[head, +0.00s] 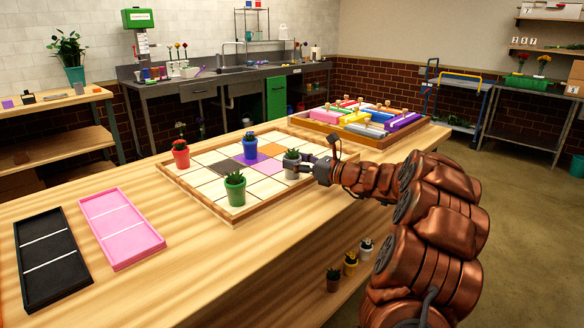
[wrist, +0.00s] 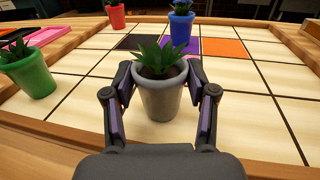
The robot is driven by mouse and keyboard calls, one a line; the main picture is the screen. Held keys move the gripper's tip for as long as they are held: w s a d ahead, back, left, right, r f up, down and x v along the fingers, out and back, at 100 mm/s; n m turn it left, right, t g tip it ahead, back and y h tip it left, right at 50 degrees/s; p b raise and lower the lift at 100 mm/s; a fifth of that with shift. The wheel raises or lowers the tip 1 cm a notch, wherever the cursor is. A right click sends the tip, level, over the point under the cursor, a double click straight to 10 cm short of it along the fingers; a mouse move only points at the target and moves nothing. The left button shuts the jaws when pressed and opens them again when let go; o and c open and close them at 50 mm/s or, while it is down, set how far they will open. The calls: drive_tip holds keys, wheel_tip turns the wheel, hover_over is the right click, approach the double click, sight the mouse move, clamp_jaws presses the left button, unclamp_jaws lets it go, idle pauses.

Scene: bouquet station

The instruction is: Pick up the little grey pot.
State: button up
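The little grey pot (head: 291,167) stands upright on a pale cell at the right side of the tiled board, with a spiky green plant in it. In the wrist view the grey pot (wrist: 162,99) is centred between the two fingers of my gripper (wrist: 161,78). The fingers are open, one on each side of the pot. Gaps show beside its lower body; near the rim the fingertips are very close, and contact there is unclear. In the head view my gripper (head: 306,165) reaches the pot from the right.
A green pot (head: 235,189) stands nearest on the board (head: 206,195), a red pot (head: 181,156) at its left and a blue pot (head: 250,147) farther back. Pink (head: 122,226) and black (head: 48,252) trays lie left. A crate of coloured blocks (head: 318,116) stands behind.

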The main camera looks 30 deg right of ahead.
drive_tip(key=c, duration=0.9)
